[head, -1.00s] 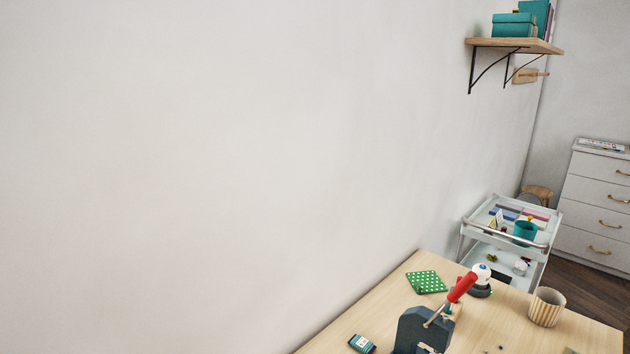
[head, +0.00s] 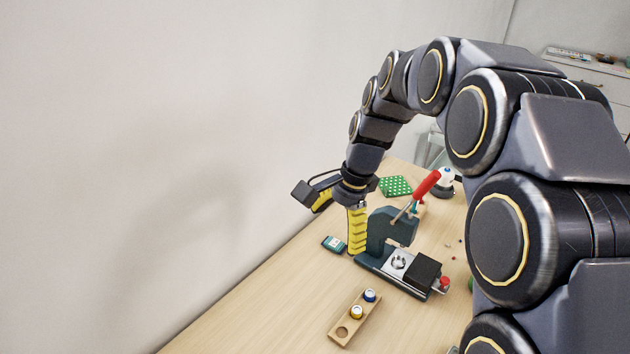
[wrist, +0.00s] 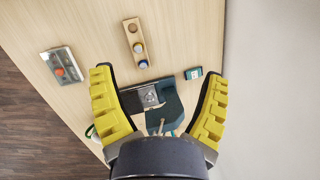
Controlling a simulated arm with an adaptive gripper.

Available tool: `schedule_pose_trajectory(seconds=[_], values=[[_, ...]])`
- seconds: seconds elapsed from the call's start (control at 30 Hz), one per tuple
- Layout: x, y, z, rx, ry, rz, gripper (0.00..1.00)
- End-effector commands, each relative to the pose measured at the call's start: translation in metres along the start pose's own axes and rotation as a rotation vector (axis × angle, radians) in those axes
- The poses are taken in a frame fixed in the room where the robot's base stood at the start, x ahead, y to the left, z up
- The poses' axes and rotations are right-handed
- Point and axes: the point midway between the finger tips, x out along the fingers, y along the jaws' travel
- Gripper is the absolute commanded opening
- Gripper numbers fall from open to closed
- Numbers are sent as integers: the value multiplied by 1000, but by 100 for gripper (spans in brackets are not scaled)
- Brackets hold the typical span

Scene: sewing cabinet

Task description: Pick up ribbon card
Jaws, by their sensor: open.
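A small teal card with a pale label, which looks like the ribbon card (head: 334,244), lies flat on the table near the wall-side edge. It also shows in the wrist view (wrist: 193,73), between the fingers but close to the right one. My gripper (head: 338,228) has yellow ridged fingers spread wide, with nothing between them. In the wrist view my gripper (wrist: 160,80) hangs above the table. In the head view one finger comes down just right of the card, beside the press. I cannot tell the exact height above the card.
A dark lever press (head: 388,230) with a red handle stands close right of the card. A wooden holder (head: 344,331) with small caps lies in front. A green dotted square (head: 395,186) lies behind. The wall is close on the left. Table between card and holder is clear.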

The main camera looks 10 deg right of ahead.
Motion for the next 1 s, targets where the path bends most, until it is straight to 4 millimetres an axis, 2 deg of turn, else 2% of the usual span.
schedule_pose_trajectory(seconds=[0.03,0.2,0.4,0.5,0.63,0.8,1.0], values=[[10,-18,-16,89,-8,-18,76],[40,-69,-65,417,-31,-90,76],[84,-112,-128,796,-61,-165,76],[106,-124,-154,956,-76,-195,76],[124,-133,-177,1102,-91,-225,76],[136,-136,-189,1181,-99,-237,76],[154,-133,-192,1186,-101,-236,76]])
